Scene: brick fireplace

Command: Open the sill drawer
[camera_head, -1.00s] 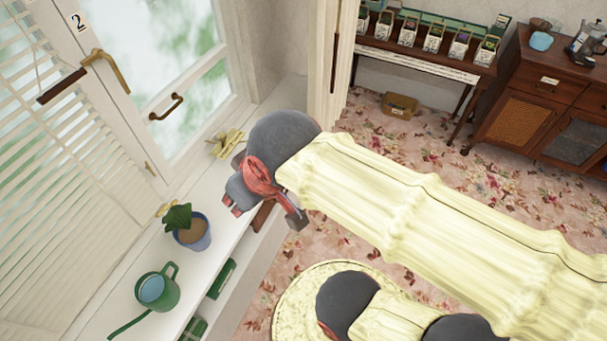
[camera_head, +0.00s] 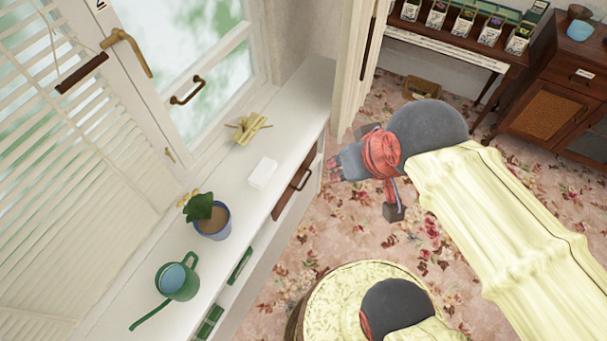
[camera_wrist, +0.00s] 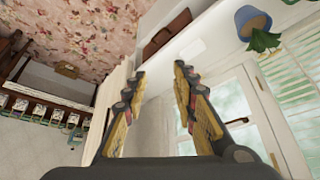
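The sill drawer (camera_head: 293,187) is a brown wooden front with a dark handle, set under the white window sill. It looks flush with the sill's front. In the wrist view its brown front (camera_wrist: 163,37) shows beyond my fingertips, upside down. My gripper (camera_head: 335,170) is over the floor just to the right of the drawer, apart from it. In the wrist view my gripper (camera_wrist: 160,70) has its two fingers spread with nothing between them.
On the sill (camera_head: 230,263) stand a potted plant (camera_head: 212,221), a green watering can (camera_head: 177,281), a white block (camera_head: 262,173) and a yellowish object (camera_head: 248,127). A round pale-topped stool (camera_head: 330,290) stands at bottom centre. Flowered floor is clear around my gripper.

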